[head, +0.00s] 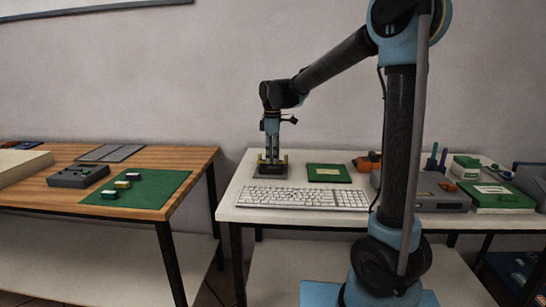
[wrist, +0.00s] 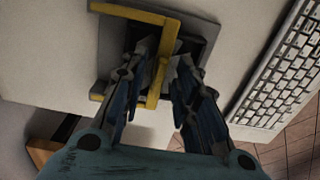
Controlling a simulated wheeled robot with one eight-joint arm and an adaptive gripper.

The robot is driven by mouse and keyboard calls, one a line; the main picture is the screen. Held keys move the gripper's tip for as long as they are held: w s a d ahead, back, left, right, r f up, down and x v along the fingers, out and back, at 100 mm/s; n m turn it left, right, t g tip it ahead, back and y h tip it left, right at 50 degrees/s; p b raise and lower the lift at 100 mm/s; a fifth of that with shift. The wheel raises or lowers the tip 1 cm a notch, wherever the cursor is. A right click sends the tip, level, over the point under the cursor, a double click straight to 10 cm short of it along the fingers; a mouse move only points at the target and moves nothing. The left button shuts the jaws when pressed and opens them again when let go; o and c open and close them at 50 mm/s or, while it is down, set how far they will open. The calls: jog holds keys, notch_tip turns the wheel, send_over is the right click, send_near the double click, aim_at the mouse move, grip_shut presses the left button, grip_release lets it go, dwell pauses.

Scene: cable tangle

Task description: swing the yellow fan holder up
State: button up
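The yellow fan holder (wrist: 130,13) shows in the wrist view as an angular yellow frame lying on a dark grey square device. In the head view the holder (head: 285,159) is small and low, on the dark device (head: 271,171) at the left of the white table. My gripper (wrist: 165,60) points down over it, its two fingers on either side of a yellow bar of the holder. The fingertips are very near the bar; whether both touch it I cannot tell. The head view shows my gripper (head: 271,158) right at the holder, with its fingertips partly hidden.
A white keyboard (head: 300,197) lies just in front of the device. A green board (head: 328,173) lies to its right, and a grey box (head: 434,191) with an orange tool (head: 367,162) stands further right. A wooden table (head: 130,180) stands apart on the left.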

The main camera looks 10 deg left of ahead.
grip_shut()
